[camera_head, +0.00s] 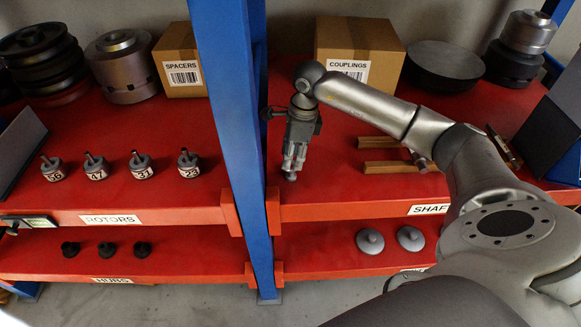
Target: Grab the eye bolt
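My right gripper (292,164) points down over the red upper shelf, just right of the blue upright. Its fingers are close together. A small grey rounded piece (290,177) shows right at the fingertips, at shelf level. It may be the eye bolt, but it is too small and too covered to be sure. I cannot tell whether the fingers are closed on it or only around it. No other eye bolt can be made out. My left gripper is not in view.
The blue upright (240,120) stands close left of the gripper. A box labelled COUPLINGS (385,45) is behind. Brass-coloured bars (390,168) lie to the right. Several numbered rotors (140,165) stand on the left. Grey discs (370,241) lie on the lower shelf.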

